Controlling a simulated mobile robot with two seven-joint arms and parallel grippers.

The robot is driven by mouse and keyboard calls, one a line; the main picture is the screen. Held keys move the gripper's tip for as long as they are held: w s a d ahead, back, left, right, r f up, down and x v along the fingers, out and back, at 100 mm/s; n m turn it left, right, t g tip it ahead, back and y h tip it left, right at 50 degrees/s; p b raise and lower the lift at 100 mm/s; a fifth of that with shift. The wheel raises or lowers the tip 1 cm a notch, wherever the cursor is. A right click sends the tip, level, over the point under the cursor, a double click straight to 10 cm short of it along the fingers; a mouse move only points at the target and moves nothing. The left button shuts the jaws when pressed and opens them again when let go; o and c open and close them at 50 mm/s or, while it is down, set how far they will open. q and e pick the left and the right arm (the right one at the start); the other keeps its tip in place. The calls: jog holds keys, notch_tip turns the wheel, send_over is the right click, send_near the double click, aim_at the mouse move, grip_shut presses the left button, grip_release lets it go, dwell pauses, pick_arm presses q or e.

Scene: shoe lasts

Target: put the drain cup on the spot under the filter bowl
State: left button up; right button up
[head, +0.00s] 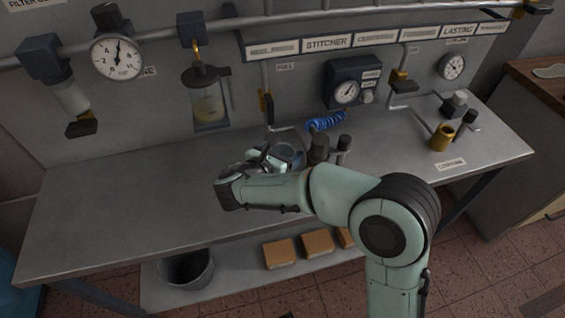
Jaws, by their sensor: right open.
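The filter bowl (72,98) is a pale cylinder under a dark block on the wall pipe at the far left. A dark fitting is at its lower end, and the bare bench top is below it. A round blue-grey vessel (290,154), which looks like the drain cup, stands on the bench near the middle, partly hidden by my right arm. My right gripper (266,157) is open, low over the bench at the vessel's left side. I cannot tell whether its fingers are around the vessel or beside it. My left gripper is not in view.
A clear bowl with yellowish liquid (208,103) hangs from the pipe. Dark knobs (320,148) stand right of the vessel, with a blue coiled hose (325,122) behind. A brass cup (442,137) is at the right. The bench's left half (120,200) is clear.

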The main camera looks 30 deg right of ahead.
jog(key=shift+x, duration=0.9)
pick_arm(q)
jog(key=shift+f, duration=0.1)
pick_arm(e)
jog(key=c, duration=0.8)
pick_arm(q)
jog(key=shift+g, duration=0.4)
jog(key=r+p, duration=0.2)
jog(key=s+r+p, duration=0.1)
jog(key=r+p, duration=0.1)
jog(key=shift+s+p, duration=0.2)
jog(key=shift+p, duration=0.2)
pick_arm(e)
notch_tip(320, 180, up, 20)
